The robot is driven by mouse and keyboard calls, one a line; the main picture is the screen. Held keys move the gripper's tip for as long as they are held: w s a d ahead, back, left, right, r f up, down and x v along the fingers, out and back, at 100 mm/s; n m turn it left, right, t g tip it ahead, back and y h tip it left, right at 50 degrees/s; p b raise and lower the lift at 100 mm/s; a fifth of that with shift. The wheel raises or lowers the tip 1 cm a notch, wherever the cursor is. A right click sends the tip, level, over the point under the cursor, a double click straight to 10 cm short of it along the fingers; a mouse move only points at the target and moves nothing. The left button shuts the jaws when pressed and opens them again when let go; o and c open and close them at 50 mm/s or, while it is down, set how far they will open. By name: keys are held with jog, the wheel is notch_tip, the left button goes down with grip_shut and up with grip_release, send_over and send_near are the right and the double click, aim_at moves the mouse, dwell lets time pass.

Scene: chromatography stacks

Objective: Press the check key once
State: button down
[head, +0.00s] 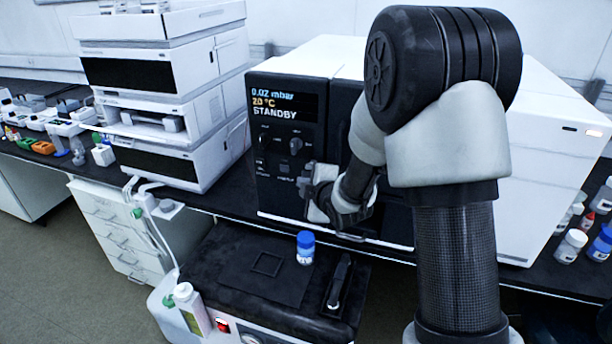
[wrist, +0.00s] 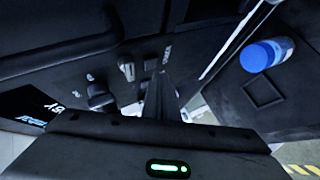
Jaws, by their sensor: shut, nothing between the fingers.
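The black control panel (head: 275,190) is on the front of a white instrument, with a lit display (head: 284,103) reading 0.02 mbar, 20 °C and STANDBY. Knobs and small keys sit below the display, one knob (head: 296,145) near the middle. The labels are too small to read, so I cannot tell which one is the check key; my gripper may hide it. My gripper (head: 313,188) is shut and empty, in front of the panel's lower part. In the wrist view its fingers (wrist: 162,90) point at the panel (wrist: 75,65) beside the knobs (wrist: 98,94). Contact cannot be told.
A blue-capped vial (head: 305,250) stands on a black-topped unit (head: 225,258) below the panel, beside a black handle (head: 339,285). A stack of white modules (head: 165,100) stands left. Bottles (head: 571,246) stand at the right. My arm covers the instrument's right part.

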jog(key=shift+w, duration=0.15)
dwell(0.3)
jog(key=shift+w+d+b, duration=0.2)
jog(key=shift+w+b, duration=0.05)
jog(key=shift+b, duration=0.15)
jog(key=shift+w+d, duration=0.1)
jog(key=shift+w, duration=0.25)
dwell(0.6)
jog(key=shift+b, duration=0.3)
jog(key=shift+s+a+b, duration=0.3)
jog(key=shift+s+b, duration=0.15)
jog(key=shift+s, duration=0.3)
jog(key=s+b, duration=0.1)
jog(key=s+a, duration=0.1)
jog(key=s, duration=0.1)
jog(key=s+a+b, duration=0.1)
jog(key=shift+s+b, duration=0.3)
jog(key=shift+b, duration=0.05)
